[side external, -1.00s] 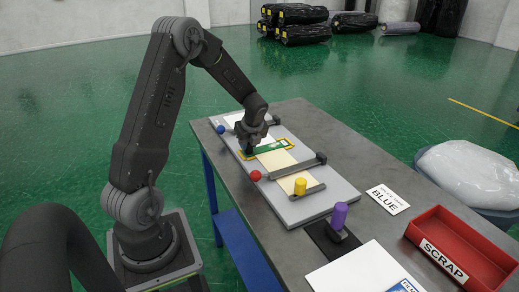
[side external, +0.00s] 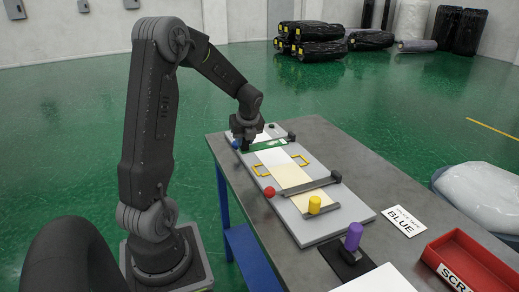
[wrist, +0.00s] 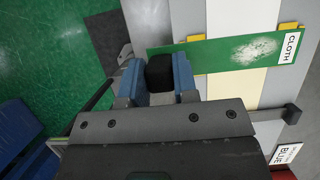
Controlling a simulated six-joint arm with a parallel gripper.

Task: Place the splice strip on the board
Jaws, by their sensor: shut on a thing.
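My gripper (side external: 245,137) is shut over the far end of the grey board (side external: 318,232). In the wrist view its blue fingers (wrist: 158,84) close on a black block (wrist: 160,72) at the left end of a green strip (wrist: 215,53). The strip has a white powdery patch and a label reading CLOTH. How the block joins the strip is hidden.
Dark clamp bars with a red knob (side external: 270,192) and a yellow knob (side external: 314,204) stand on the board. A purple-handled tool (side external: 353,237), a BLUE card (side external: 405,220) and a red SCRAP tray (side external: 470,262) sit at the near right of the table.

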